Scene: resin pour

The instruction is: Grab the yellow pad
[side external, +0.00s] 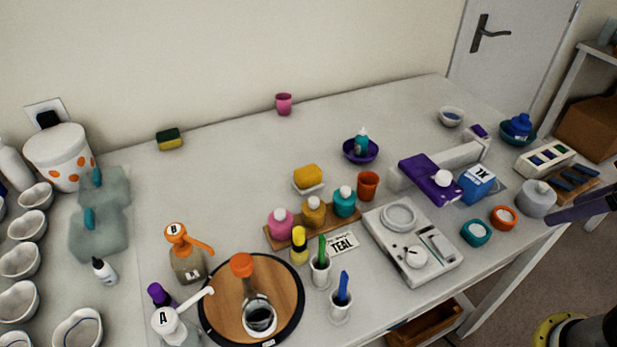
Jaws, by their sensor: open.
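A yellow pad (307,174), thick and sponge-like, rests on a small white dish (309,190) near the middle of the table. Another sponge (169,139), yellow with a dark green top, lies at the back left near the wall. My gripper (568,213) shows only in part at the right edge, as dark purple finger parts beyond the table's right side. It is open, far from the yellow pad, and nothing shows between the fingers. The rest of it is cut off by the frame.
A wooden rack (270,239) with pink, mustard and teal bottles stands just in front of the pad. An orange cup (368,185) and a purple bowl (375,155) are to its right.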

